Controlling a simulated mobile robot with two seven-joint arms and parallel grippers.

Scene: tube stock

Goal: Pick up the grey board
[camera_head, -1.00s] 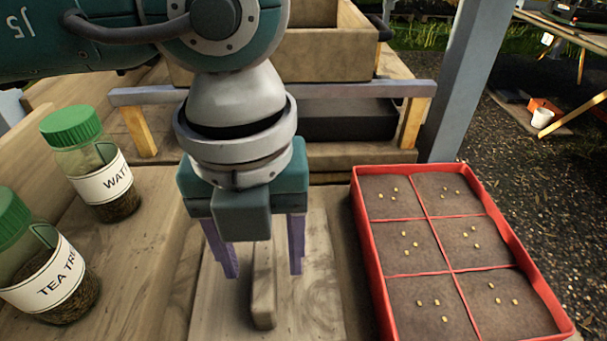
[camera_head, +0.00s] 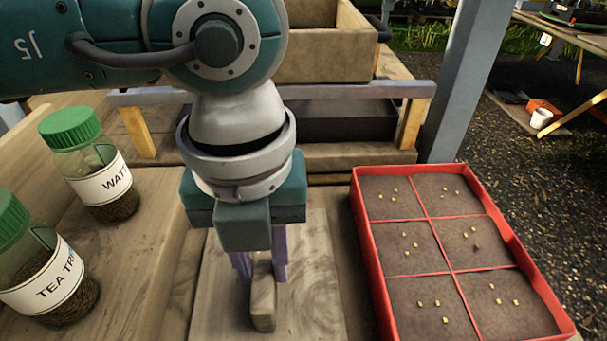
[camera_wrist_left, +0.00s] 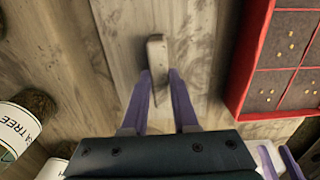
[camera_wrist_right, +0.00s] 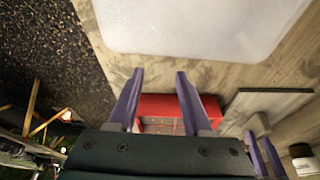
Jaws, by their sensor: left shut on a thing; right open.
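The grey board (camera_head: 315,285) lies flat on the bench in the head view, with an upright wooden handle (camera_head: 263,310) along its middle. My left gripper (camera_head: 261,274) is over it, its two purple fingers on either side of the handle and shut on it. The left wrist view shows the handle (camera_wrist_left: 157,50) rising between the fingers, its far end sticking out past the tips. My right gripper (camera_wrist_right: 160,73) is open with nothing between its fingers, and it is outside the head view.
A red seed tray (camera_head: 362,235) with several cells stands just right of the board. Two green-lidded jars (camera_head: 100,185) (camera_head: 50,275) stand at the left. A wooden box (camera_head: 325,60) and a low grey rail (camera_head: 350,91) are behind. A whitish translucent surface (camera_wrist_right: 190,25) fills the right wrist view's top.

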